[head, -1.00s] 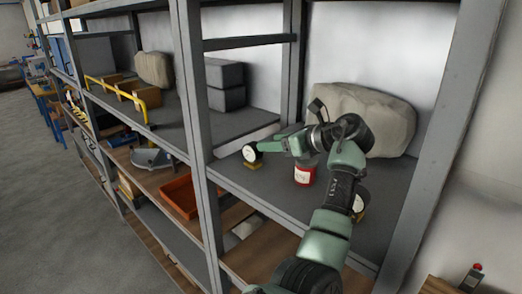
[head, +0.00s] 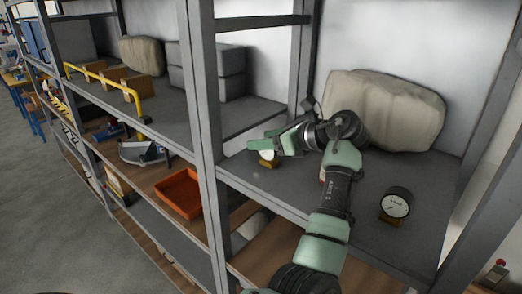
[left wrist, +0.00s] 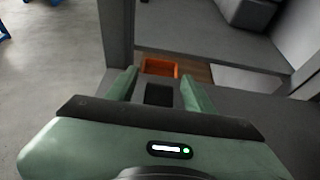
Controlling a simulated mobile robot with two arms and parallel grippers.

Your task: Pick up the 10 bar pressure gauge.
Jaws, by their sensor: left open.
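A small pressure gauge with a white face and yellow-brown base (head: 267,159) stands on the grey shelf, partly covered by my left gripper (head: 262,144). In the left wrist view a dark block, apparently this gauge's casing (left wrist: 159,95), lies between the two green fingers of the open left gripper (left wrist: 160,82). I cannot tell whether the fingers touch it. A second round gauge with a black case and white face (head: 396,205) stands to the right of my arm on the same shelf. The dial markings are too small to read. My right gripper is not in view.
A large beige sack (head: 385,110) lies at the back of the shelf. A steel upright (head: 205,120) stands left of the gripper. An orange tray (head: 180,193) sits on a lower shelf. The red can is almost wholly hidden behind my arm.

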